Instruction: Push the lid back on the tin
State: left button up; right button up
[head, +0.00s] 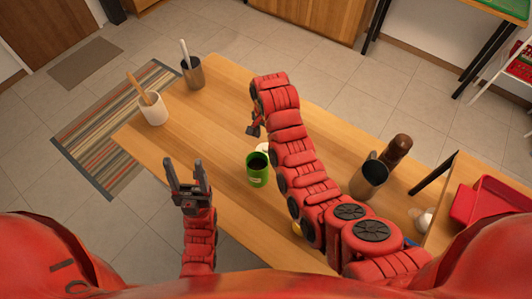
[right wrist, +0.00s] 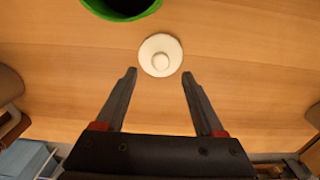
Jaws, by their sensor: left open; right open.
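The green tin (head: 258,172) stands upright on the wooden table with a dark open top. Its edge also shows at the top of the right wrist view (right wrist: 122,6). The round white lid (right wrist: 160,54) with a knob lies on the table beside the tin, apart from it. In the head view the lid (head: 263,147) is a small pale patch behind the tin. My right gripper (head: 254,129) is open and empty, pointing at the lid, which shows just ahead of the gap between its fingertips (right wrist: 160,74). My left gripper (head: 185,164) is open and empty near the table's front edge.
A white cup (head: 152,111) with a wooden utensil and a grey cup (head: 193,77) stand at the table's left end. A dark grey pitcher (head: 369,180) and a brown mill (head: 397,150) stand on the right. The table between the cups and the tin is clear.

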aim_at(266, 147)
notch_tip(266, 147, down, 4)
jog(key=shift+r+p, duration=0.25)
jog(key=shift+p, duration=1)
jog(key=shift+f, duration=0.85)
jog(key=shift+c, duration=0.2)
grip_shut()
